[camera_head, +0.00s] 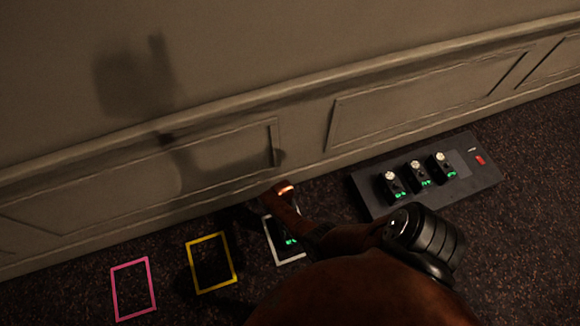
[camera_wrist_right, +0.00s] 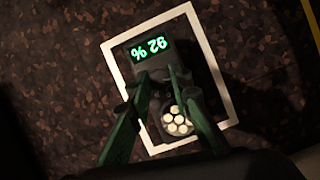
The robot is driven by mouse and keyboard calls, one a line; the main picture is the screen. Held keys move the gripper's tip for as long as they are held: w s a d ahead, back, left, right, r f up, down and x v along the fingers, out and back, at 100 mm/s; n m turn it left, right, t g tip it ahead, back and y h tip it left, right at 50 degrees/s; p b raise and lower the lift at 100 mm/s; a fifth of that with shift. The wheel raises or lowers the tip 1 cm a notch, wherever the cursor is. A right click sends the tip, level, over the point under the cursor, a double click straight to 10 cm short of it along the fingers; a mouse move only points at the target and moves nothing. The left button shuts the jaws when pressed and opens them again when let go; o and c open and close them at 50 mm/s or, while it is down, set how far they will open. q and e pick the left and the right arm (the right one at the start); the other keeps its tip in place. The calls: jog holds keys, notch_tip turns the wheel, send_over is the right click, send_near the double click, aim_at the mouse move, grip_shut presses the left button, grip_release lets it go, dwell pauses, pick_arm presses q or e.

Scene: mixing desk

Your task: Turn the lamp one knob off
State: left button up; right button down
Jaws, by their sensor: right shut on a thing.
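A small dark lamp unit with a green display (camera_wrist_right: 151,48) reading 92 % sits inside a white rectangular outline (camera_wrist_right: 201,45) in the right wrist view. Its round cluster of several white lights (camera_wrist_right: 177,121) shows between my fingers. My right gripper (camera_wrist_right: 163,76) is shut on the unit's knob, which the fingers mostly hide, just below the display. In the head view the unit's green display (camera_head: 290,241) shows inside the white outline (camera_head: 292,260), partly covered by my right arm. I cannot read which lamp number it is. My left gripper is not in view.
A dark panel (camera_head: 481,182) to the right carries several similar units with green displays and white tops, plus a red switch (camera_head: 480,160). Yellow (camera_head: 214,289) and pink (camera_head: 134,318) outlines lie to the left. A panelled wall (camera_head: 230,90) rises behind.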

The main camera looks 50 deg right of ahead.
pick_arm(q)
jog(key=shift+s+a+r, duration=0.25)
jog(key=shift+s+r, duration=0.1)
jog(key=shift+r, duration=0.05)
pick_arm(e)
jog(key=shift+n+g+h, duration=0.3)
jog(key=shift+n, duration=0.6)
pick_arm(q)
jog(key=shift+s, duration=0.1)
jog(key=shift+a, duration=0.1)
pick_arm(e)
jog(key=c, duration=1.8)
grip_release()
jog(key=shift+o, duration=0.2)
jog(key=shift+w+r, duration=0.1)
jog(key=shift+w, duration=0.05)
jog(key=v, duration=1.1)
jog(key=shift+r, duration=0.35)
